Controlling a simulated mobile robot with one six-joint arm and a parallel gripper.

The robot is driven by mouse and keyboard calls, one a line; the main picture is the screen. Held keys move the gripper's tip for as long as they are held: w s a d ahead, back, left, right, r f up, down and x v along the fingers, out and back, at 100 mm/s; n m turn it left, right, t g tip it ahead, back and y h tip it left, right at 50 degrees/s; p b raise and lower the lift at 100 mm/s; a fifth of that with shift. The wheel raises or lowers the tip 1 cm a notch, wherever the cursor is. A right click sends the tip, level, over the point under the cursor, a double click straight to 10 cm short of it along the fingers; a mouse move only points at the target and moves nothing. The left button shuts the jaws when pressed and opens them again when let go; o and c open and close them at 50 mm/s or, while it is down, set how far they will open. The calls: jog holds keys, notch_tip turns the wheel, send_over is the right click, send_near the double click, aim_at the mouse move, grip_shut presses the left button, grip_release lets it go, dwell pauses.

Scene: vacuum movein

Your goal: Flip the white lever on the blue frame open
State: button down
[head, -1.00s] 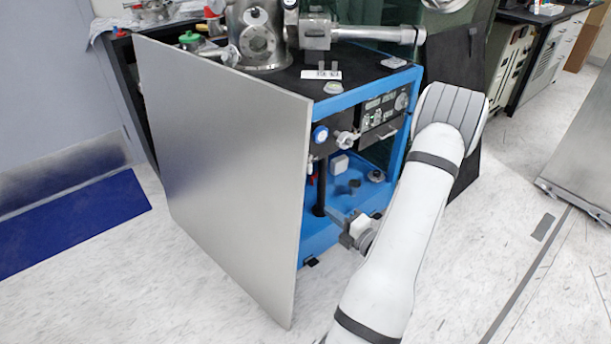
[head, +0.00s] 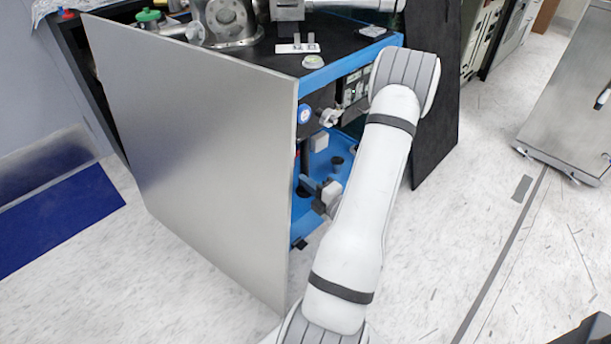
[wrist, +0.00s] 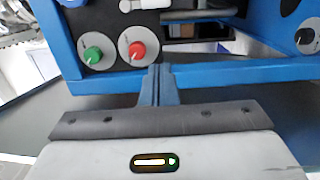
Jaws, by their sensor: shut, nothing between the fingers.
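The blue frame (head: 345,66) is a cabinet body with black panels; it fills much of the wrist view as blue bars (wrist: 235,72). A white handle-like part (wrist: 148,4) is cut by the top edge of the wrist view, above the knobs; I cannot tell for sure that it is the lever. A pale lever-shaped fitting (head: 330,117) shows on the front panel in the head view.
A green knob (wrist: 92,55) and a red knob (wrist: 137,50) sit above my fingers. A large grey metal panel (head: 195,150) stands along the cabinet's left side. A black board (head: 440,100) leans at the right.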

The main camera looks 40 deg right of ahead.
jog(key=w+d+b, duration=0.3)
jog(key=w, duration=0.6)
jog(key=shift+w+d, duration=0.25)
jog(key=shift+w, duration=0.05)
jog(key=shift+d, duration=0.1)
